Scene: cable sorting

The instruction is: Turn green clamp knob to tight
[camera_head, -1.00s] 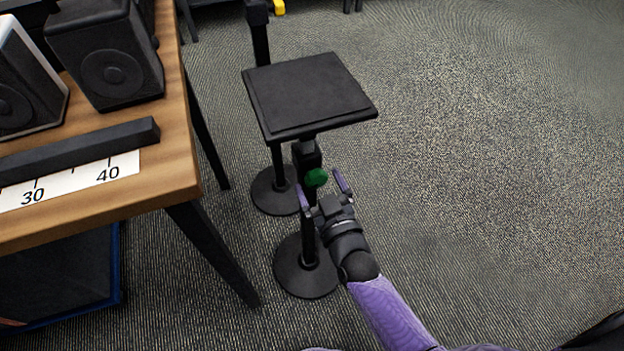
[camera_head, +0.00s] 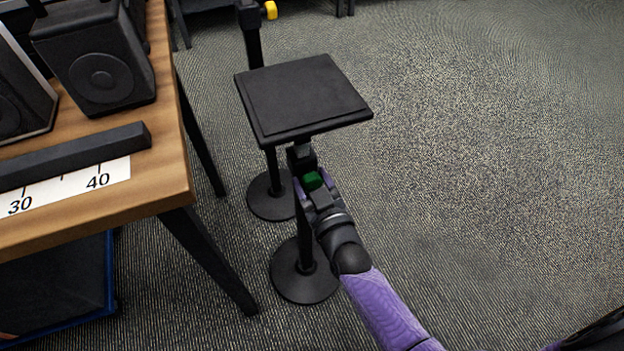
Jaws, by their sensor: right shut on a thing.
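The green clamp knob (camera_head: 313,180) sits on the post of a black stand, just below its square top plate (camera_head: 303,98). My right gripper (camera_head: 312,184) is at the knob with its fingers closed around it. The gripper covers part of the knob and of the post behind it. The stand's round base (camera_head: 303,283) rests on the carpet. My left gripper is not in view.
A wooden table (camera_head: 163,150) with black speakers (camera_head: 103,75), a black bar and a number scale stands at the left. A second stand with a round base (camera_head: 268,200) and a yellow knob (camera_head: 270,10) is behind. The carpet at the right is clear.

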